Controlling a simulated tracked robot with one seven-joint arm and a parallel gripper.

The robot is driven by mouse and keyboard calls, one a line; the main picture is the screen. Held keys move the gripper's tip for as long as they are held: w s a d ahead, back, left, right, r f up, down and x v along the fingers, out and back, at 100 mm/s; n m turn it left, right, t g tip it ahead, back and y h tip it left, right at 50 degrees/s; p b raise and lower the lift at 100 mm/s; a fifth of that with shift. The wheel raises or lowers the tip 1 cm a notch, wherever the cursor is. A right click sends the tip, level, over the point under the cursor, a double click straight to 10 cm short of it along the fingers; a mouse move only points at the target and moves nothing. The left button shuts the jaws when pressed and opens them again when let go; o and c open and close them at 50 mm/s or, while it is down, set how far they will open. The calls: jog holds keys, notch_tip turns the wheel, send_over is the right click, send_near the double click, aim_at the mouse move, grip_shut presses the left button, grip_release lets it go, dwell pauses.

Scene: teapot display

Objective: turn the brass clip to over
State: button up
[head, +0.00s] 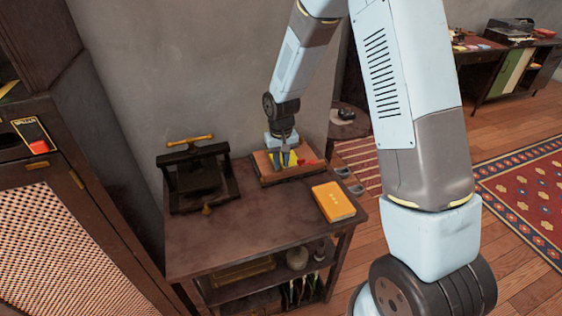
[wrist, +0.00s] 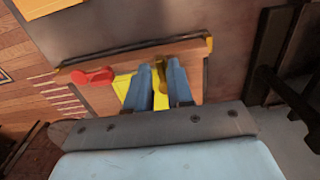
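A shallow wooden tray (wrist: 103,98) with a yellow sheet (wrist: 122,83) inside lies under my gripper (wrist: 159,66); the tray also shows in the head view (head: 262,166). My fingers point down over the tray and stand a little apart. Whether they press on the brass clip cannot be told. In the head view my gripper (head: 287,160) hides the brass clip.
The tray is on a dark wooden table (head: 250,221). A black press with a brass handle (head: 198,178) stands left of it, and an orange book (head: 333,202) lies to its front right. A grey wall (head: 215,70) rises behind. The table's front middle is clear.

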aim_at(281, 164)
jog(key=shift+o, duration=0.9)
jog(key=shift+r, duration=0.1)
notch_tip(281, 164, up, 14)
jog(key=shift+f, duration=0.25)
